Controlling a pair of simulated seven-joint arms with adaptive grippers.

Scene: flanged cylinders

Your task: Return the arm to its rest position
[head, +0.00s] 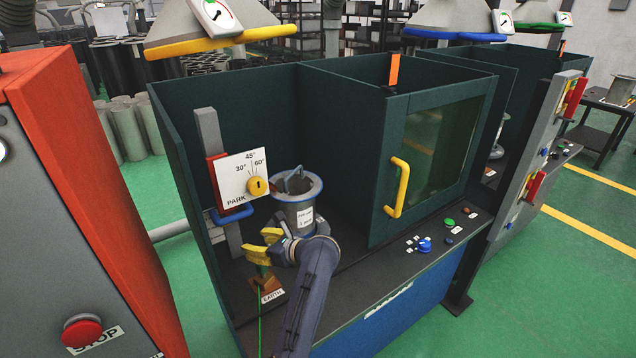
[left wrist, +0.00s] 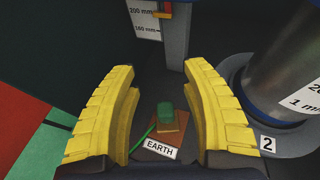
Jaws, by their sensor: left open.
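My left gripper (head: 262,246) has yellow fingers and is open inside the dark green booth. In the left wrist view its two fingers (left wrist: 168,105) stand wide apart, one on each side of a small green clip (left wrist: 169,115), with nothing between them touching either finger. The clip sits on a brown block (left wrist: 172,137) behind a label reading EARTH (left wrist: 160,149), and a green wire runs from it. The block also shows in the head view (head: 265,283), just below the gripper. My left arm (head: 312,285) reaches in from the bottom. My right gripper does not show.
A grey flanged cylinder (head: 296,212) stands right beside the gripper. A dial plate with a yellow knob (head: 257,186) is on a post behind. The booth door with a yellow handle (head: 398,187) is at right. A red cabinet (head: 105,190) stands at left.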

